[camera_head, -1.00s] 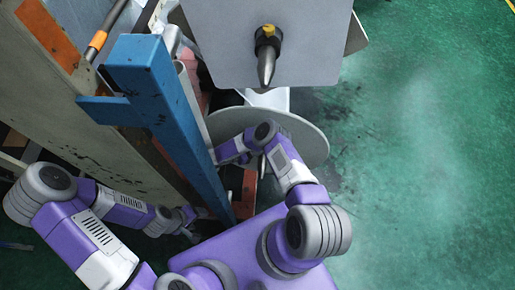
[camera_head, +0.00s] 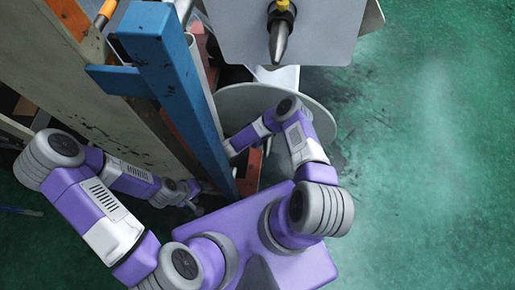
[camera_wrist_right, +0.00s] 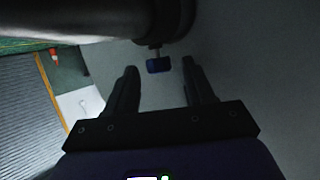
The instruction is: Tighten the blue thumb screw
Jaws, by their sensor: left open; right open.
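The blue thumb screw (camera_wrist_right: 159,65) shows in the right wrist view, on a short stem below a dark round collar (camera_wrist_right: 172,20). My right gripper (camera_wrist_right: 160,75) is open, with one dark finger on either side of the screw's line. The screw sits between the fingertips, and I see no finger touching it. In the head view the screw and my right gripper are hidden behind my right arm and the round disc. My left gripper (camera_head: 196,198) is small and low beside the blue post, at the end of my left arm; it holds nothing that I can see.
A grey plate with a pointed spindle (camera_head: 278,40) hangs above, over a round grey disc (camera_head: 318,118). The green floor (camera_head: 430,160) at right is clear.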

